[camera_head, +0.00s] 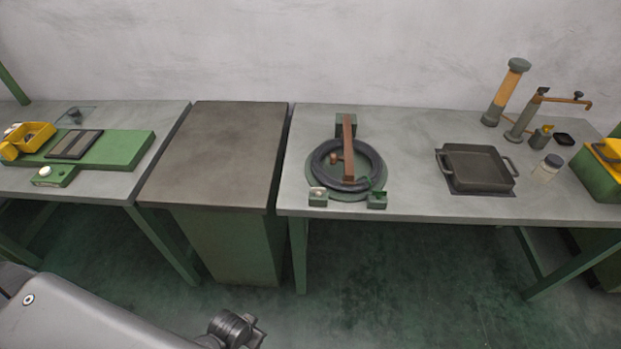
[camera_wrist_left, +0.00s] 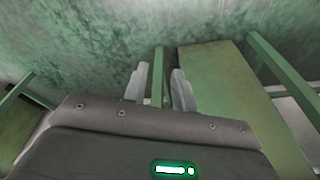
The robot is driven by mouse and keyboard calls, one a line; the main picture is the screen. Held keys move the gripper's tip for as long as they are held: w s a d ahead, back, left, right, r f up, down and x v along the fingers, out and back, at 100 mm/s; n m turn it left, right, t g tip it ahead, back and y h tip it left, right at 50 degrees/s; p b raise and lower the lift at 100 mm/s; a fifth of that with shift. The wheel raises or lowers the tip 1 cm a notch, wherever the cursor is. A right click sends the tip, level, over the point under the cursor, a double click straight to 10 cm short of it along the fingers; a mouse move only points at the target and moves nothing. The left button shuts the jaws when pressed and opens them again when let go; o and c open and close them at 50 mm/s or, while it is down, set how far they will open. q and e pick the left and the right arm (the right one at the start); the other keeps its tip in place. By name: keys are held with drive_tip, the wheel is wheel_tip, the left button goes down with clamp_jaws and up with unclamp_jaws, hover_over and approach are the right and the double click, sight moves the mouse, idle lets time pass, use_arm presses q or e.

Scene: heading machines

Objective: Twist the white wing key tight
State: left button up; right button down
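I cannot clearly make out a white wing key. A small round white knob (camera_head: 45,171) sits on a low green block at the front of the left table. A tiny pale piece (camera_head: 318,191) sits on a small green block at the front of the ring fixture on the right table. Either is too small to read its shape. My left gripper (camera_wrist_left: 159,88) is open and empty in the left wrist view, with the floor and green table legs beyond it. My left arm is low at the bottom left in the head view, apart from the tables. My right gripper is not in view.
A dark ring fixture (camera_head: 372,163) with a brown bar stands on the right table (camera_head: 410,207). A dark square pan (camera_head: 475,168), a small jar (camera_head: 547,168) and a yellow-green box (camera_head: 602,165) are farther right. The middle cabinet top (camera_head: 217,155) is clear.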

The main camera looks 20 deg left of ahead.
use_arm(q)
drive_tip(key=w+a+r+n+p, duration=0.1)
drive_tip(key=w+r+n+p, duration=0.15)
drive_tip(key=r, duration=0.95)
drive_tip(key=w+a+r+n+p, duration=0.1)
drive_tip(key=w+r+p, duration=0.15)
drive_tip(key=r, duration=0.85)
drive_tip(key=n+g+h+b, duration=0.15)
drive_tip(key=n+h, duration=0.25)
drive_tip(key=n, duration=1.6)
approach(315, 188)
drive_tip(key=d+f, duration=0.1)
drive_tip(key=shift+m, duration=0.25)
drive_tip(key=x, duration=0.6)
drive_tip(key=shift+w+d, duration=0.2)
drive_tip(key=shift+x, duration=0.75)
